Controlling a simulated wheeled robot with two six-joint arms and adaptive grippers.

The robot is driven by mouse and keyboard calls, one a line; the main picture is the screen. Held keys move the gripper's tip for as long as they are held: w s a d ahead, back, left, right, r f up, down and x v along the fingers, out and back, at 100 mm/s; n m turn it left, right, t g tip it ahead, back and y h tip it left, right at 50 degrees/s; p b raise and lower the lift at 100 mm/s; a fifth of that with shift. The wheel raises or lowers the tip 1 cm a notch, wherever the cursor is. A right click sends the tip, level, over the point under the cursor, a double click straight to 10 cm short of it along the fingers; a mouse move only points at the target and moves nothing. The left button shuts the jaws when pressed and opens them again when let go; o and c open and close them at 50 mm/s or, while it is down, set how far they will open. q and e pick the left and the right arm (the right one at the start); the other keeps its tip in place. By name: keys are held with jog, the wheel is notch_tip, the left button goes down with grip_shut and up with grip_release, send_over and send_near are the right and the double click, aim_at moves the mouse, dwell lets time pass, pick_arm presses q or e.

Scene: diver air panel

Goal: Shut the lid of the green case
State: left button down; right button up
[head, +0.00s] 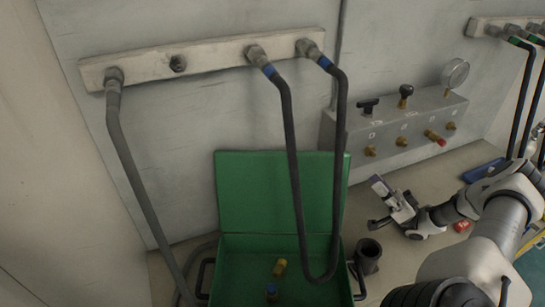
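The green case (235,262) stands on the bench at the lower middle, against the wall. Its lid (250,188) is open and stands upright at the back. Inside lie a small yellow fitting (280,267) and a small blue-marked fitting (271,291). The case's front is cut off by the picture's lower edge. My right gripper (378,206) is to the right of the lid, apart from it, with its fingers spread and nothing between them. My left gripper is not in view.
A looped black hose (291,160) hangs from the wall rail (215,55) in front of the lid and case. A grey hose (130,165) hangs at left. A dark cup (368,256) stands right of the case. A valve panel (385,135) with a gauge is behind my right gripper.

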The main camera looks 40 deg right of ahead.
jog(key=a, duration=0.1)
jog(key=b, duration=1.3)
send_near(287, 168)
jog(key=w+f, duration=0.1)
jog(key=w, duration=0.5)
jog(key=x, duration=0.1)
jog(key=p+x, duration=0.1)
jog(key=x, duration=0.2)
jog(key=shift+w+d+r+p, duration=0.1)
jog(key=shift+d+r+p, duration=0.1)
jog(key=shift+r+p, duration=0.25)
jog(key=shift+w, duration=0.15)
grip_shut()
